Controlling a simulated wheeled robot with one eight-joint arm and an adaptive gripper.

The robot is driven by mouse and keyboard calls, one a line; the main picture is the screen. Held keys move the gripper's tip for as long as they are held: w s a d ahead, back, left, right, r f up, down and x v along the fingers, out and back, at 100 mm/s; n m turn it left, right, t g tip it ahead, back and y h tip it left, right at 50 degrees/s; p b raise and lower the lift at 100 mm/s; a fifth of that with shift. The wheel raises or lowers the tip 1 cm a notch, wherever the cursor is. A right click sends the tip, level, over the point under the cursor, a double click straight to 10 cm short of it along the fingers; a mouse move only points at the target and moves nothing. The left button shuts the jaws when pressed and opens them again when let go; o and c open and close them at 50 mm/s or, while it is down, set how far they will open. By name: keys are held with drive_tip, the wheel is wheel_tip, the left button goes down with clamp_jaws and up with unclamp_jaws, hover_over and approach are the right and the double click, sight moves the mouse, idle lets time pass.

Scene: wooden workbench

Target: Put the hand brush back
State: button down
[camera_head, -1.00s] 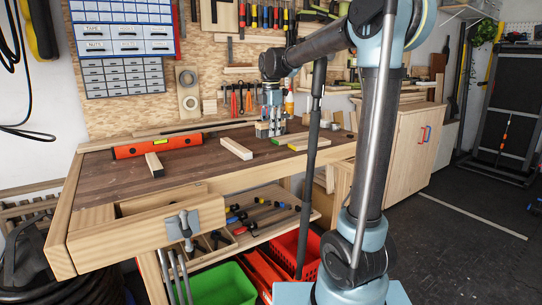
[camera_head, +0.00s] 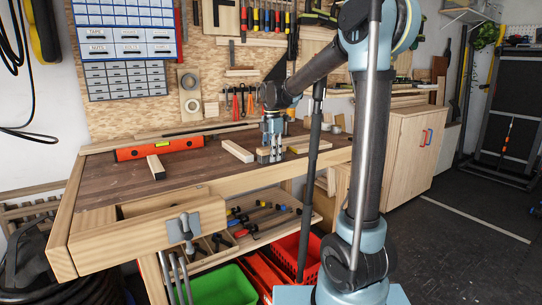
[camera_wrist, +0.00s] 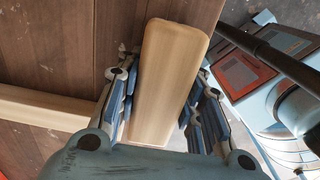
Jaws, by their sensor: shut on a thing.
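The hand brush shows in the wrist view as a pale wooden body (camera_wrist: 172,65) with a rounded end, between the two fingers. My gripper (camera_wrist: 165,85) is shut on it from both sides. No bristles can be made out in that view. In the head view my gripper (camera_head: 271,150) points down over the right part of the workbench (camera_head: 205,167), near its front edge. The brush there is small and partly hidden by the fingers. I cannot tell whether it touches the bench top.
A pale wood block (camera_head: 237,151) lies just left of my gripper, and another wood piece (camera_head: 309,147) lies to its right. A red level (camera_head: 160,148) and a dark-ended block (camera_head: 155,167) lie farther left.

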drive_tip(key=c, duration=1.1)
unclamp_jaws()
drive_tip(key=shift+f, duration=0.1)
wheel_tip(320, 180, up, 12)
drive_tip(key=shift+r, duration=0.15)
